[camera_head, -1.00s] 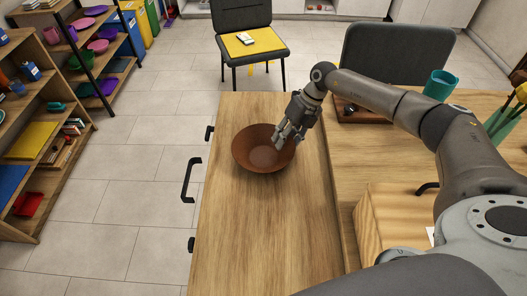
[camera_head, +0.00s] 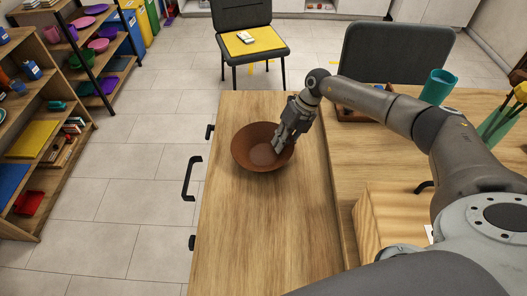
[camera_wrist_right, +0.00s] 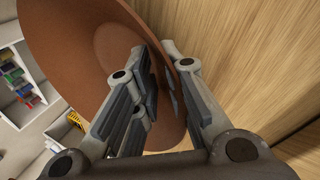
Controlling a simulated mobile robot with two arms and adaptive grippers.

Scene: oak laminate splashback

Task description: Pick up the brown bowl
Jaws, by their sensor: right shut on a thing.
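The brown bowl (camera_head: 254,153) sits upright on the wooden counter, near its far end. It also fills much of the right wrist view (camera_wrist_right: 75,50). My right gripper (camera_head: 283,145) is at the bowl's right rim. In the right wrist view its fingers (camera_wrist_right: 165,85) are closed on the bowl's wall, one finger inside the bowl and one outside. I cannot tell any gap between the bowl and the counter. My left gripper is not in view.
The wooden counter (camera_head: 255,235) is clear in front of the bowl. A raised wooden surface on the right holds a teal cup (camera_head: 437,87), a tray (camera_head: 357,114) and a wooden box (camera_head: 385,215). A chair (camera_head: 250,40) stands beyond, and shelves (camera_head: 50,130) are at left.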

